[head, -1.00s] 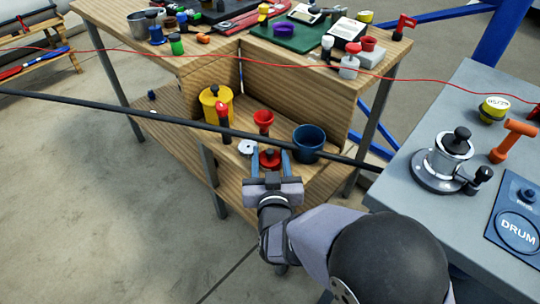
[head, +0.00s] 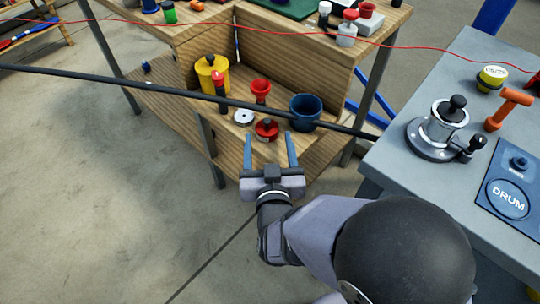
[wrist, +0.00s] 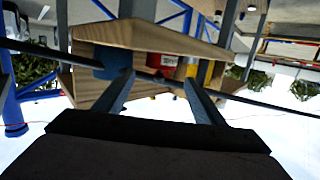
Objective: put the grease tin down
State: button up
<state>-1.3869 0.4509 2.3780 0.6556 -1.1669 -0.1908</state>
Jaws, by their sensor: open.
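The grease tin, which I take to be the small red tin with a dark knob (head: 266,131), stands upright on the lower wooden shelf (head: 305,150). It also shows in the wrist view as a red tin with a pale label (wrist: 163,60). My gripper (head: 270,142) is open and empty, its two blue-grey fingers pointing at the tin. The tin lies just beyond the fingertips, and a gap seems to separate them. In the wrist view the open fingers (wrist: 160,85) show with nothing between them.
Close around the tin are a white disc (head: 243,118), a red funnel-like cup (head: 260,90), a blue pot (head: 305,110), a yellow can (head: 212,76) and a red-topped dark bottle (head: 220,92). A black bar (head: 160,92) crosses the head view. A grey bench (head: 440,90) stands at right.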

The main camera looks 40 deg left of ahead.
jog(key=shift+o, duration=0.3)
jog(key=shift+v, duration=2.65)
